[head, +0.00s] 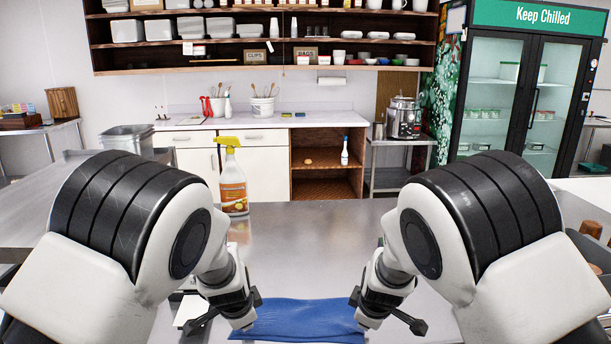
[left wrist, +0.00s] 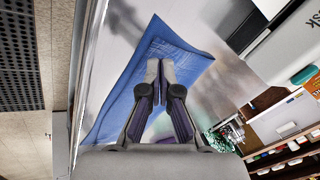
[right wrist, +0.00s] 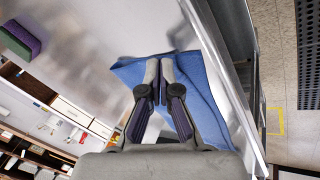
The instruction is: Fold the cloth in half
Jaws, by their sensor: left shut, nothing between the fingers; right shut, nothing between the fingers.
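The blue cloth (head: 300,318) lies on the steel table close to its front edge, between my two grippers. It also shows in the left wrist view (left wrist: 128,95) and in the right wrist view (right wrist: 208,95), under the fingertips. My left gripper (head: 243,327) is shut and empty at the cloth's left end; its tips also show in the left wrist view (left wrist: 160,70). My right gripper (head: 362,324) is shut and empty at the cloth's right end; its tips also show in the right wrist view (right wrist: 159,68). I cannot tell whether the fingertips touch the cloth.
A spray bottle with a yellow head (head: 233,180) stands on the table (head: 310,240) beyond the left gripper. A green and purple sponge (right wrist: 22,38) lies on the table in the right wrist view. The middle of the table behind the cloth is clear.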

